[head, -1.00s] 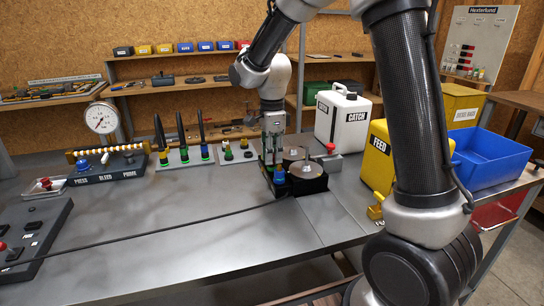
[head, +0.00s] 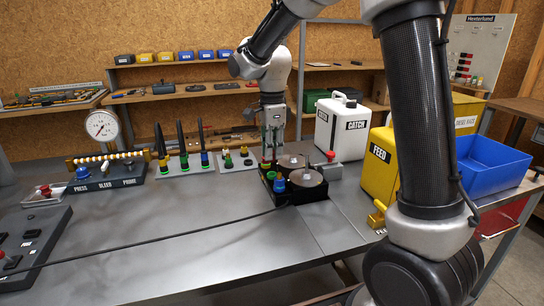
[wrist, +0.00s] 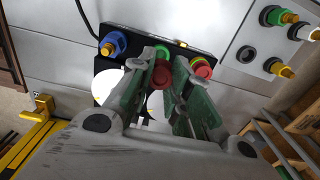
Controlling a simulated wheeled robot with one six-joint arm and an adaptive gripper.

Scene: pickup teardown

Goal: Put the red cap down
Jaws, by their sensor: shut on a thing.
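My gripper (head: 270,154) points down over the left back part of a black box (head: 296,197). In the wrist view, its green-padded fingers (wrist: 172,70) are shut on a red cap (wrist: 161,75). The fingers partly cover the cap, and I cannot tell whether it touches anything below. A green fitting (wrist: 162,52) is close by the fingertips. A blue fitting (wrist: 115,42) and another red fitting (wrist: 202,68) are along the same edge of the box. In the head view, the green (head: 270,175) and blue (head: 280,184) fittings show in front of the gripper.
A white CATCH can (head: 342,128) and a yellow FEED can (head: 380,165) stand to the right. Trays with coloured fittings (head: 239,160) and a gauge panel (head: 105,172) are to the left. A dark cable crosses the bare bench (head: 180,235).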

